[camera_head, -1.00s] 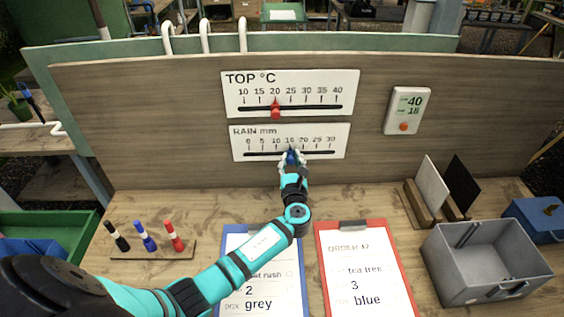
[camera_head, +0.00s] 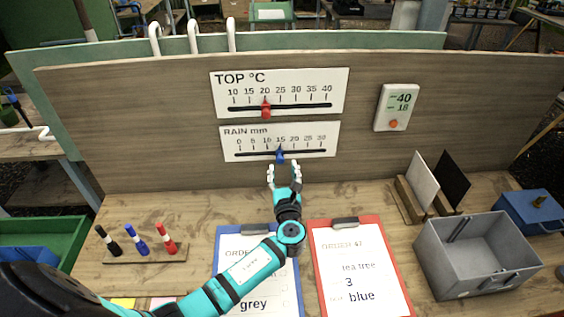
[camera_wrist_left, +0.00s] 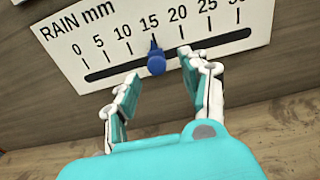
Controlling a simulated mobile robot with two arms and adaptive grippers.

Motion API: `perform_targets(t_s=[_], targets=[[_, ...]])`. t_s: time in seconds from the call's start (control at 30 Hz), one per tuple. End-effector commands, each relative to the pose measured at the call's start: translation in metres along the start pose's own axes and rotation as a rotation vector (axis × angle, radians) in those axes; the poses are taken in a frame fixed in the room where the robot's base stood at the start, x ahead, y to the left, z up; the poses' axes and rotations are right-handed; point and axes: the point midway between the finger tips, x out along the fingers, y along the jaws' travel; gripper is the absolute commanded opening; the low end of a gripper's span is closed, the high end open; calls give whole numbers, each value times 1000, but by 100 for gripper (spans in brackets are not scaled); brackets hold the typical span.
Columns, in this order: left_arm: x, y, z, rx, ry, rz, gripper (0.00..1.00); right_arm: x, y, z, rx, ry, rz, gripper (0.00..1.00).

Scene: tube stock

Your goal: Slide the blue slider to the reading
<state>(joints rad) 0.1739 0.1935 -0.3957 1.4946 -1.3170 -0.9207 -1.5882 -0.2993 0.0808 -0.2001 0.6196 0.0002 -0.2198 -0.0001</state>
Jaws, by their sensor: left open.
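The blue slider (camera_head: 280,156) sits on the slot of the white RAIN mm scale (camera_head: 231,145), its pointer at about the 15 mark. The left wrist view also shows the slider (camera_wrist_left: 156,63) just under the 15, on the scale (camera_wrist_left: 66,50). My left gripper (camera_head: 284,168) is open and empty, just below and in front of the slider. In the left wrist view its fingers (camera_wrist_left: 159,66) stand apart on either side of the slider, not touching it. A white display unit (camera_head: 396,107) on the panel reads 40 above 18; its small labels are unreadable. My right gripper is not seen.
The TOP °C scale (camera_head: 223,103) above has a red slider (camera_head: 266,108) near 20. On the bench are a marker stand (camera_head: 150,254), blue clipboard (camera_head: 228,231), red clipboard (camera_head: 316,270), grey box (camera_head: 478,276) and upright plates (camera_head: 422,181).

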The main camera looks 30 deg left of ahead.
Motion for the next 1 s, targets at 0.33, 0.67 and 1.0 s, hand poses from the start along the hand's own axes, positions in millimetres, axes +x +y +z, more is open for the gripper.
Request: perform_targets(t_s=[0.33, 0.67, 1.0], targets=[[-60, 0, -1, -1, 2, 0, 46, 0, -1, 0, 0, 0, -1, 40], [-68, 0, 0, -1, 1, 2, 46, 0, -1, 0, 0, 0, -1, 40], [-67, 0, 0, -1, 1, 1, 46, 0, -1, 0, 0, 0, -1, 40]])
